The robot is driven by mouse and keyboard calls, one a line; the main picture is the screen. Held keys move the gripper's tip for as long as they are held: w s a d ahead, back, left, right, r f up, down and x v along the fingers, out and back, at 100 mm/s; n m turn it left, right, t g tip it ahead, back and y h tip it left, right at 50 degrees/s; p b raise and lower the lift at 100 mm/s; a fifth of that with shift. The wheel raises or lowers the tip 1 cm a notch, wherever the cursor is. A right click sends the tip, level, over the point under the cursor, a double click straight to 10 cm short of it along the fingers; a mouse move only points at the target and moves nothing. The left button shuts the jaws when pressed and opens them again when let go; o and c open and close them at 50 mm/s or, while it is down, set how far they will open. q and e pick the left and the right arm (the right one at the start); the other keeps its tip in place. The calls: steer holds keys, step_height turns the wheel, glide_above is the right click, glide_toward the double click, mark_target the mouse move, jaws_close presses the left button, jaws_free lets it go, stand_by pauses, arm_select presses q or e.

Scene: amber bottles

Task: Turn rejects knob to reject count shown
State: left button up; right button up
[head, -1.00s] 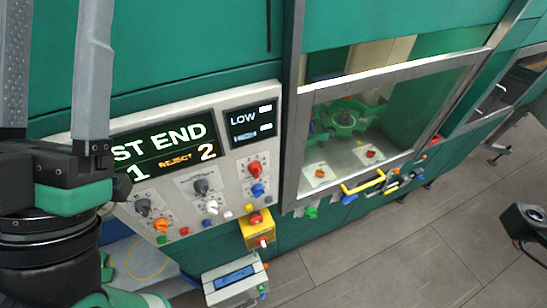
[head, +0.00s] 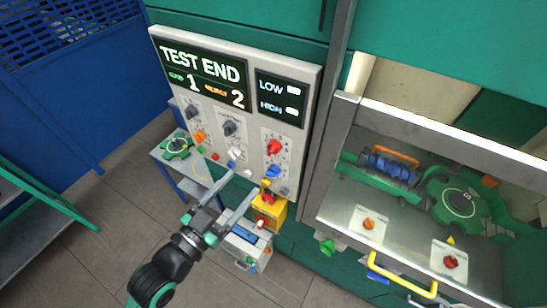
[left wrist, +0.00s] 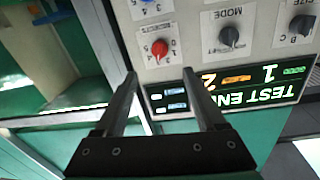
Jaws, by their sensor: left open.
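A red knob (head: 274,147) sits on a numbered dial at the panel's right. It also shows upside down in the left wrist view (left wrist: 160,48), where the dial numbers 4 and 5 are legible. Its pointer setting is too small to read. My left gripper (head: 243,180) is open and empty, below and in front of the panel. In the wrist view, the red knob appears between and beyond its fingertips (left wrist: 160,75). My right gripper is out of view.
Dark knobs (head: 229,128) (head: 192,111), an orange knob (head: 200,136) and a blue knob (head: 271,171) crowd the panel. A yellow box with a red button (head: 268,208) projects below it. A windowed machine bay (head: 440,170) with a yellow handle (head: 400,278) stands right.

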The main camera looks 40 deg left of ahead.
mark_target(270, 152)
arm_select(q)
steer(key=w, duration=0.4)
steer(key=w+a+p, duration=0.1)
steer(key=w, duration=0.2)
steer(key=w+a, duration=0.1)
steer(key=w, duration=0.3)
steer(key=shift+w+a, duration=0.1)
steer(key=shift+w, duration=0.2)
steer(key=shift+c, duration=0.2)
jaws_close()
